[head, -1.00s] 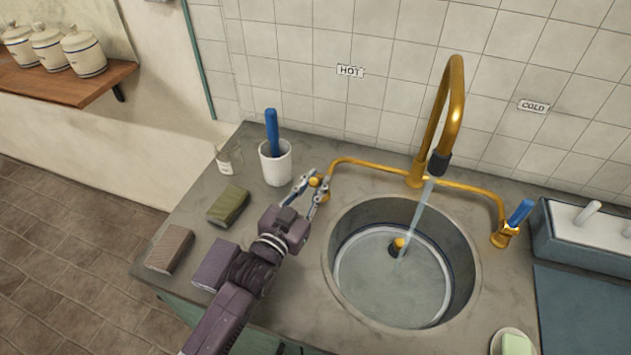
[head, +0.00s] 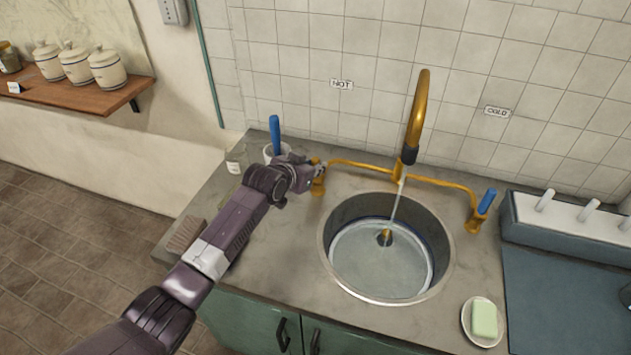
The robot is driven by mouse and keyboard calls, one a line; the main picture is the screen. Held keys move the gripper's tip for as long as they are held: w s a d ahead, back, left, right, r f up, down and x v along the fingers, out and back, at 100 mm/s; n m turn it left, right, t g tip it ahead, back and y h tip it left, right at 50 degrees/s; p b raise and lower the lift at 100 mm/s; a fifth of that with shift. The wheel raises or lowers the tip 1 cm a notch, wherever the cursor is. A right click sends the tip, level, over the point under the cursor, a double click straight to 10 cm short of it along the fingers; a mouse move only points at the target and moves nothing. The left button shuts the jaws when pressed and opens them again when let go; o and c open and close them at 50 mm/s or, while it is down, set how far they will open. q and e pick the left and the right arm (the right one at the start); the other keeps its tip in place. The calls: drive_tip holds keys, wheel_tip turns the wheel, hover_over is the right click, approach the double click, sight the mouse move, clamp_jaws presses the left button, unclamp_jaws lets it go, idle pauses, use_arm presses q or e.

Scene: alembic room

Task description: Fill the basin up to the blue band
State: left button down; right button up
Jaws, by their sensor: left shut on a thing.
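The round metal basin (head: 335,230) is set in the counter and holds clear water (head: 375,270). A dark blue band (head: 431,248) runs around its inner wall, at or just above the water's edge. A brass plug-like piece (head: 385,237) stands in the water. The brass spout (head: 416,115) pours a narrow stream (head: 398,200) into the basin. My left gripper (head: 316,170) is shut on the brass hot tap (head: 318,187), under the HOT label (head: 342,84); its fingers are partly hidden. The cold tap (head: 475,222) has a blue lever (head: 487,201). My right gripper is out of view.
A brown block (head: 186,235) lies at the left edge. Soap (head: 484,319) on a dish sits at front right. A rack (head: 560,230) stands right.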

use_arm(q)
drive_tip(key=shift+w+d+r+g, duration=0.15)
drive_tip(key=shift+w+g, duration=0.25)
drive_tip(key=shift+g, duration=0.1)
drive_tip(key=shift+w+d+g+y, duration=0.1)
drive_tip(key=shift+w+g+y, duration=0.35)
drive_tip(key=shift+g, duration=0.35)
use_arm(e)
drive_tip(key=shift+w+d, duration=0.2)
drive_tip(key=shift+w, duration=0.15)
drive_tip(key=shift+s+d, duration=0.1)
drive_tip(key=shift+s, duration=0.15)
use_arm(q)
drive_tip(key=c, duration=1.8)
unclamp_jaws()
drive_tip(key=shift+w, duration=0.15)
drive_tip(key=v, duration=1.2)
drive_tip(key=shift+w, duration=0.15)
drive_tip(key=shift+d, duration=0.1)
